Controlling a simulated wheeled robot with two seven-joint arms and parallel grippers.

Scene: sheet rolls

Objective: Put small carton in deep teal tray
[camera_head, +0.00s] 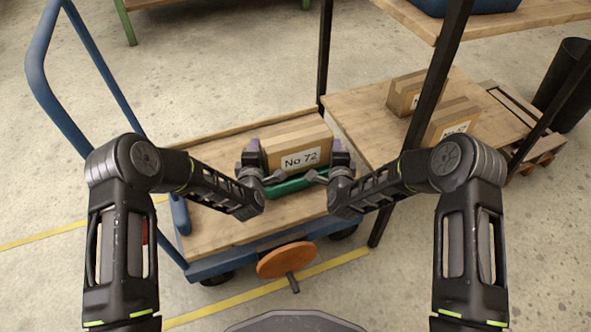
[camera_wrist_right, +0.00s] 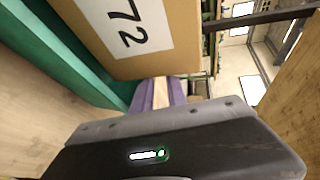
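A brown carton (camera_head: 297,152) labelled "No 72" is upright between my two grippers, over the deep teal tray (camera_head: 290,186) on the cart. The carton also fills the top of the right wrist view (camera_wrist_right: 185,45), where the tray's teal wall (camera_wrist_right: 60,60) shows beside it. I cannot tell whether the carton rests in the tray or hangs just above it. My left gripper (camera_head: 254,152) is at its left end and my right gripper (camera_head: 337,155) at its right end. The right gripper's purple pads (camera_wrist_right: 158,95) are close by the carton; their exact grip is unclear.
The wooden cart bed (camera_head: 215,225) has free room in front of the tray. A blue cart handle (camera_head: 45,80) stands at the left. A wooden table (camera_head: 365,125) with dark posts and two other cartons (camera_head: 405,93) (camera_head: 453,121) is on the right. An orange disc (camera_head: 286,260) is at the cart's front.

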